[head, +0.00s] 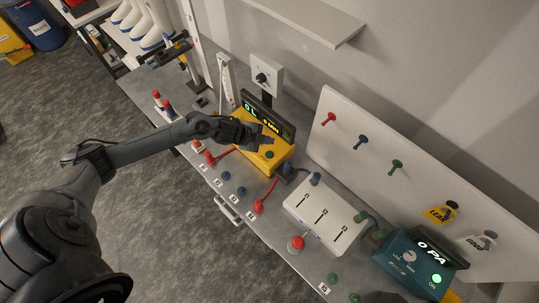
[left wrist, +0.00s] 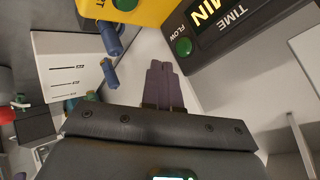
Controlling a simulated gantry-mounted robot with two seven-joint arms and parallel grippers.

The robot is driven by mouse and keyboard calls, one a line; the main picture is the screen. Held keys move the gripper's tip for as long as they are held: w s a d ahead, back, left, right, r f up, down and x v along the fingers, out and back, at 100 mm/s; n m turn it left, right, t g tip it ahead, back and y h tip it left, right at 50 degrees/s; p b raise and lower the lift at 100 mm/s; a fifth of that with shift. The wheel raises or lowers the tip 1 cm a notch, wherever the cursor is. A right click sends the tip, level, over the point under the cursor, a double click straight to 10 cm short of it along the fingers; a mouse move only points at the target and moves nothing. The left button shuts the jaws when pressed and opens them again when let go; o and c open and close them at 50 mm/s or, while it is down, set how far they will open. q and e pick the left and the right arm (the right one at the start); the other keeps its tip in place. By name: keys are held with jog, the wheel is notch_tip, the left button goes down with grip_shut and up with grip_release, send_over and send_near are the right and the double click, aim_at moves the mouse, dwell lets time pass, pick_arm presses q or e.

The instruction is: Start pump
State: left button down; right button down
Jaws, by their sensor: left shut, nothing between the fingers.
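The pump is a yellow box (head: 248,137) with a tilted black display panel (head: 283,126) reading "0 L" and "0 MIN". A green button (head: 269,155) sits on the yellow face. In the left wrist view, the pump's yellow corner (left wrist: 152,10) carries a green button (left wrist: 125,4), cut by the top edge. My right gripper is out of view.
A white pegboard (head: 420,190) rises behind. Red and blue connectors (head: 259,206) line the bench front.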

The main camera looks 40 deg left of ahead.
pick_arm(q)
jog(key=b, duration=0.4)
send_over(267, 155)
notch_tip(267, 155, down, 5)
jog(key=shift+r, duration=0.1)
jog(key=shift+f+b, duration=0.35)
jog(key=shift+f, duration=0.6)
dwell(0.9)
jog(key=shift+f, duration=0.2)
jog(key=shift+f, duration=0.2)
